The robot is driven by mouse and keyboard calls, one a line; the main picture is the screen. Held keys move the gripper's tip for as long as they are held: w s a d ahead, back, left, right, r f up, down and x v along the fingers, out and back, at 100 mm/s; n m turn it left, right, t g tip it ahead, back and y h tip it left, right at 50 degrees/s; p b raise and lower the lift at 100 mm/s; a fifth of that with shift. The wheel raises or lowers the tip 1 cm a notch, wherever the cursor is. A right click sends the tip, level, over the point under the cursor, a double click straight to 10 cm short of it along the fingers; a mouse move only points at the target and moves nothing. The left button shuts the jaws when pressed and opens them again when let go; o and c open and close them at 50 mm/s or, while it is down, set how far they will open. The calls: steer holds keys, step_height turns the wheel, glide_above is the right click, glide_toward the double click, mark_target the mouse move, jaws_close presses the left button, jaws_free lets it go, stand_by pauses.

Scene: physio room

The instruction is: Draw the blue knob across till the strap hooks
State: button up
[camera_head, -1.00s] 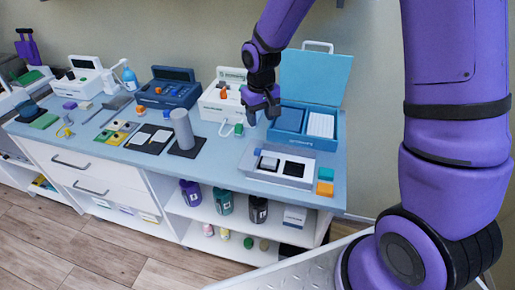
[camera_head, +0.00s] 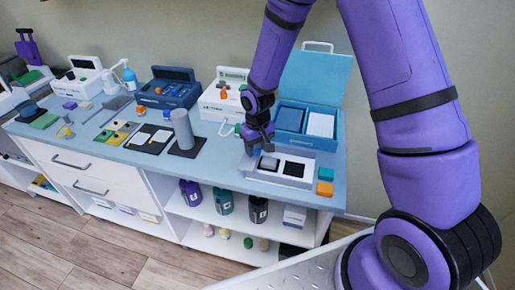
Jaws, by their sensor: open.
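My gripper (camera_head: 257,148) is dark, points down and is open. It is over the back left part of a low grey-white box (camera_head: 278,180) with dark windows in its top, near the front edge of the counter. A small light block (camera_head: 269,162) sits in the left window, just below and right of the fingers. I cannot make out the blue knob or the strap at this size; the gripper hides the box's back left corner. I cannot tell whether the fingers touch anything.
An open blue case (camera_head: 328,82) with a raised lid stands right behind the box. Orange (camera_head: 325,188) and teal (camera_head: 326,174) blocks lie to its right. A grey cylinder (camera_head: 182,129) stands to the left. A white device (camera_head: 213,106) is behind. Bare counter (camera_head: 222,153) lies between.

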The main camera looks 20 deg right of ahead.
steer(key=shift+f, duration=0.4)
